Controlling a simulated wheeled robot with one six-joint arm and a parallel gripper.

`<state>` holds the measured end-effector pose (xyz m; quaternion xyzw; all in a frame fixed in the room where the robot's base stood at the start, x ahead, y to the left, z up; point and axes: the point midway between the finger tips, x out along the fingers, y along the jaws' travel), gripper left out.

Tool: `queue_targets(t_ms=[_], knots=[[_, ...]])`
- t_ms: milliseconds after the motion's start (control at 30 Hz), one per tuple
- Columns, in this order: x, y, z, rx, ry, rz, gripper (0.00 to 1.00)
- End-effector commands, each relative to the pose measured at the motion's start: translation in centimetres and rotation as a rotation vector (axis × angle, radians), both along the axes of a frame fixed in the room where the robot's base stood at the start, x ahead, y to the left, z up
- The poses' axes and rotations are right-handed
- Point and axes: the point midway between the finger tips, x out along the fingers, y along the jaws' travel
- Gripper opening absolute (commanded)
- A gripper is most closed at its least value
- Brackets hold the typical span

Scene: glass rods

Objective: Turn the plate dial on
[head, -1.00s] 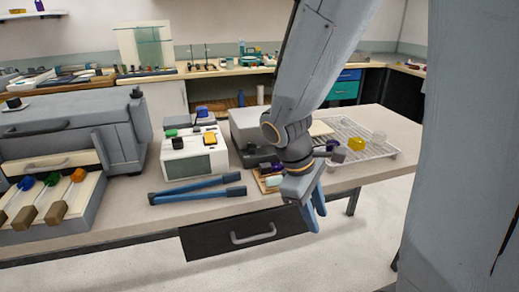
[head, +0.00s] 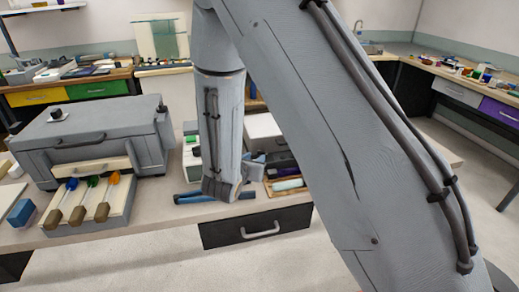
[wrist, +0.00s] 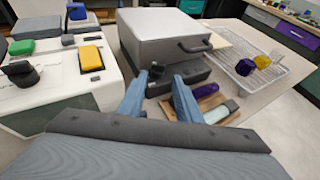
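In the wrist view, a small black dial (wrist: 156,70) stands on the dark front part of a grey box-shaped unit (wrist: 160,36); I take it for the plate dial. Its setting is too small to read. My gripper (wrist: 160,83) is open, with its two blue fingers apart and pointing towards the dial, which shows between the tips. No contact is clear. In the head view, my arm hides the dial and most of the gripper.
A white instrument (wrist: 55,75) with a black knob, green and yellow buttons stands left. A wooden tray (wrist: 208,104) with a purple piece and a pale cylinder lies right of the fingers. A wire rack (wrist: 262,80) stands further right.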

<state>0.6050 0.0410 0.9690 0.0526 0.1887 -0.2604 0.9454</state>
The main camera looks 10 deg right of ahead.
Motion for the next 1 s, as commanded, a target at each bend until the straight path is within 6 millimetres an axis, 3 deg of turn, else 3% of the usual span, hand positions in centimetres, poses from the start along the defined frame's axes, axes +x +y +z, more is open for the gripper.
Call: queue_targets(t_ms=[600,1000], knots=[[5.7,-3.2,-2.7,-0.001,0.000,0.008,0.31],[6.3,-3.4,-3.0,-0.002,-0.001,0.009,0.30]])
